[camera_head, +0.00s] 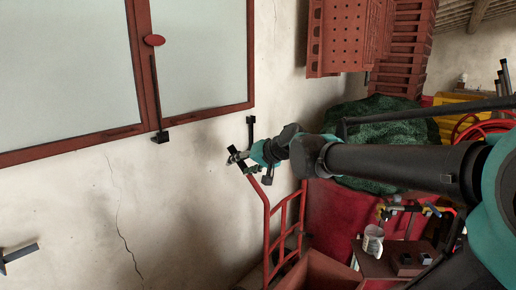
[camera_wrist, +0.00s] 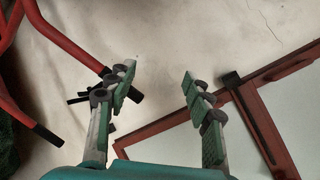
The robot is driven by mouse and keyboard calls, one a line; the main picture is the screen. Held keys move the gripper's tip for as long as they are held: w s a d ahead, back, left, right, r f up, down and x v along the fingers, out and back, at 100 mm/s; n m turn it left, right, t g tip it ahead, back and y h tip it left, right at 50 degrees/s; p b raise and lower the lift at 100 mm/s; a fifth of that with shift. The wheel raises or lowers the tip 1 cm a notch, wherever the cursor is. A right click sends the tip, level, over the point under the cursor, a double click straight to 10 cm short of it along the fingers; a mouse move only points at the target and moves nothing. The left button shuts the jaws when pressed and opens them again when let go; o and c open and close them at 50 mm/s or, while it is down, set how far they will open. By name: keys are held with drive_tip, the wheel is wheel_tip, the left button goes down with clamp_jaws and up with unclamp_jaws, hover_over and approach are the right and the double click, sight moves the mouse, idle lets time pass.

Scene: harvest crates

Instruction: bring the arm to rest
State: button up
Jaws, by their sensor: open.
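My arm stretches from the right edge toward the middle of the head view, with my gripper (camera_head: 238,157) at its end in front of the pale wall. In the wrist view my gripper (camera_wrist: 158,80) shows two fingers well apart, with only wall between them. It is open and empty. No object touches the fingertips. In the head view the fingers are small, close to the top of a red hand truck.
The red hand truck (camera_head: 267,215) stands below my gripper. A red-framed window (camera_head: 130,75) is at left. Red crates (camera_head: 345,35) hang or stack above. A green net heap (camera_head: 375,120) lies behind my arm. A mug (camera_head: 373,240) stands at lower right.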

drive_tip(key=s+d+f+g+h, duration=0.1)
drive_tip(key=s+d+f+h, duration=0.2)
drive_tip(key=s+d+f, duration=0.3)
drive_tip(key=s+d+f+g+h, duration=0.1)
drive_tip(key=s+d+f+h, duration=0.1)
drive_tip(key=s+d+f, duration=0.4)
drive_tip(key=s+d+f+g+h, duration=0.1)
drive_tip(key=s+d+f+h, duration=0.2)
drive_tip(key=d+f, duration=0.9)
drive_tip(key=s+f, duration=0.3)
drive_tip(key=shift+s+d+f+g+h, duration=0.25)
drive_tip(key=shift+d+f+g+h, duration=0.05)
drive_tip(key=shift+d, duration=0.05)
